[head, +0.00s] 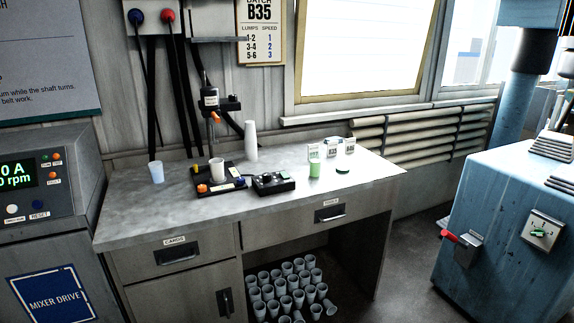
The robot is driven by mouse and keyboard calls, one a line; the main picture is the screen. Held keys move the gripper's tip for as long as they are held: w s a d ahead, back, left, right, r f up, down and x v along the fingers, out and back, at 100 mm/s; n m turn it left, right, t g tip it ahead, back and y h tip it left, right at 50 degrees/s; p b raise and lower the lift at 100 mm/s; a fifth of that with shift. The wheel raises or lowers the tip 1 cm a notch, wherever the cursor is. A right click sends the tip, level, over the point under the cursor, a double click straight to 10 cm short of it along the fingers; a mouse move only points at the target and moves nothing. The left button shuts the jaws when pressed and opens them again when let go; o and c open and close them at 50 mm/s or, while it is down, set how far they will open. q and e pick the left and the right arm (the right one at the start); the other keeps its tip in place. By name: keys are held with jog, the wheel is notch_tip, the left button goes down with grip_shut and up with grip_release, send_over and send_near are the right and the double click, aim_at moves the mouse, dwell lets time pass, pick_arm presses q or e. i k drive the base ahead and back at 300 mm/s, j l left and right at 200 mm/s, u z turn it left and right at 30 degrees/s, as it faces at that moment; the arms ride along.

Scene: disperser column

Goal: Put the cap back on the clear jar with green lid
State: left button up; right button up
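A small jar (315,169) with a pale green lower part stands upright at the right half of the grey workbench, by a white label. A flat dark green cap (342,170) lies on the bench just to the right of the jar, apart from it. The jar's top is small and partly lost against the label, so I cannot make out its rim. Neither of my grippers shows in the head view.
The bench (130,220) holds a stirrer stand (212,104), a black control box (272,183), a translucent cup (156,172) and a white cup stack (250,141). White labelled items (334,148) stand behind the cap. Many cups sit under the bench; a blue machine (490,250) stands right.

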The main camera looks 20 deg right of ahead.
aim_at(315, 158)
jog(key=i+l+u, duration=0.2)
jog(key=l+u, duration=0.15)
jog(key=l, duration=0.45)
jog(key=i+l+u, duration=0.1)
jog(key=l+u, duration=0.3)
jog(key=l, duration=0.4)
jog(key=l+u, duration=0.35)
jog(key=l, duration=1.75)
jog(key=k+l+u, duration=0.1)
jog(key=l, duration=1.15)
